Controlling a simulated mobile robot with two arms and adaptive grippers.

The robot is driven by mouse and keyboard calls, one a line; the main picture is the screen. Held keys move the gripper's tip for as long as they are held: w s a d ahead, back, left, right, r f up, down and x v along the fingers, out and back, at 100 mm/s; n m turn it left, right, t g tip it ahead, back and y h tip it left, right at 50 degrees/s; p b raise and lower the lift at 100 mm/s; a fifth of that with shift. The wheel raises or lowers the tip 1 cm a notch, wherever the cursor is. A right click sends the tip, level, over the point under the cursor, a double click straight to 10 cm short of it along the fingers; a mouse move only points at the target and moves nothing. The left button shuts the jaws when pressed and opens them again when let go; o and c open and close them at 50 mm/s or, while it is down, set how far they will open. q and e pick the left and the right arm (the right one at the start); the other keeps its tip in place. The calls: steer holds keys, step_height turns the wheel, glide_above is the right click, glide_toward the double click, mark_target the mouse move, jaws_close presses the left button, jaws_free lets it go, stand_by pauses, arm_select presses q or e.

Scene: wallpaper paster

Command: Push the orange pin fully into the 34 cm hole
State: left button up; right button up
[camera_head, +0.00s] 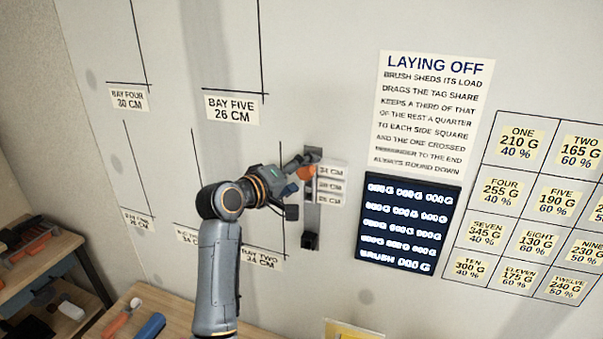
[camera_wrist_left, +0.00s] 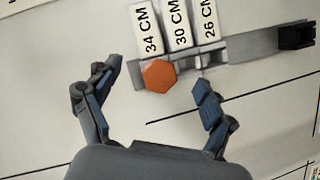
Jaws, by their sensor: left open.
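The orange pin (camera_head: 306,172) sits at the top of a narrow grey metal strip (camera_head: 311,215) on the wall. In the left wrist view its hexagonal orange head (camera_wrist_left: 158,75) is at the end of the strip, beside the 34 CM label (camera_wrist_left: 147,30). The head hides the hole behind it, so I cannot tell how deep the pin sits. My left gripper (camera_head: 296,184) is open in front of the strip, its fingers spread to either side of the head and apart from it. My right gripper is not in view.
The 30 CM label (camera_wrist_left: 178,25) and 26 CM label (camera_wrist_left: 205,20) follow along the strip, by grey notches. A black block (camera_wrist_left: 296,36) is at the strip's other end. A dark lit board (camera_head: 408,222) hangs to the right. A wooden bench (camera_head: 180,308) stands below.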

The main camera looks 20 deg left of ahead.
arm_select(q)
steer(key=shift+s+r, duration=0.1)
steer(key=shift+s, duration=0.8)
steer(key=shift+s+a, duration=0.15)
steer(key=shift+s, duration=2.2)
